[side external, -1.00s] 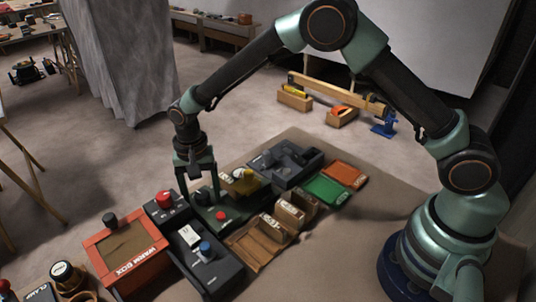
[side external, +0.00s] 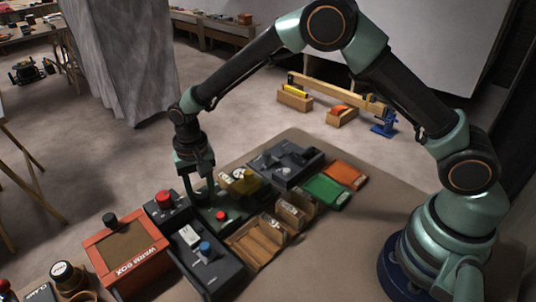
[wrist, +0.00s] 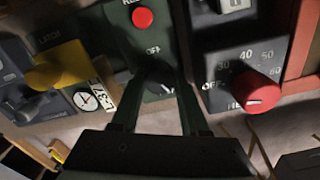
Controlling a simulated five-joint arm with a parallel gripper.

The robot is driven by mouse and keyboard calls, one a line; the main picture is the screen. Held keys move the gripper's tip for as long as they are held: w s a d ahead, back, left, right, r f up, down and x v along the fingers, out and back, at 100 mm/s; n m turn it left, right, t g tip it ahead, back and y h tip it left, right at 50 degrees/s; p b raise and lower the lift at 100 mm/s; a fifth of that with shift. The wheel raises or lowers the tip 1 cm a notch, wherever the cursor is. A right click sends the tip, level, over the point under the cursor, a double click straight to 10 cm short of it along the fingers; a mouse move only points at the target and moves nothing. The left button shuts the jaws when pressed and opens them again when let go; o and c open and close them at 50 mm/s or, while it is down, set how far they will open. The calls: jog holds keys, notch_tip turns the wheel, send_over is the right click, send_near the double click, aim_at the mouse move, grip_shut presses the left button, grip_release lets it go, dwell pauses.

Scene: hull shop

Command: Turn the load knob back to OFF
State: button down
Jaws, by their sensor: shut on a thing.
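The load knob (wrist: 160,84) is a dark round knob on the green box (wrist: 126,30), below a white OFF label (wrist: 153,50) and a red button (wrist: 142,18) in the wrist view. My gripper (wrist: 156,92) is shut on this knob, with a finger on each side. A small light mark shows on the knob's lower right, not towards OFF. In the side external view my gripper (side external: 200,199) points down at the far-left end of the green box (side external: 234,216); the fingers hide the knob there.
A red dial knob (wrist: 257,92) on a dark box stands close to the right in the wrist view. A yellow knob (wrist: 55,70) and a small white gauge (wrist: 91,99) lie to the left.

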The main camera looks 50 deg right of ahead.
jog(key=n, duration=0.4)
jog(key=shift+n, duration=0.3)
jog(key=n, duration=0.3)
jog(key=shift+n, duration=0.4)
jog(key=n, duration=0.7)
jog(key=shift+r, duration=0.1)
jog(key=n, duration=0.3)
jog(key=shift+n, duration=0.4)
jog(key=n, duration=0.4)
jog(key=shift+n, duration=0.3)
jog(key=n, duration=0.3)
jog(key=shift+n, duration=2.1)
jog(key=shift+c, duration=2.1)
grip_release()
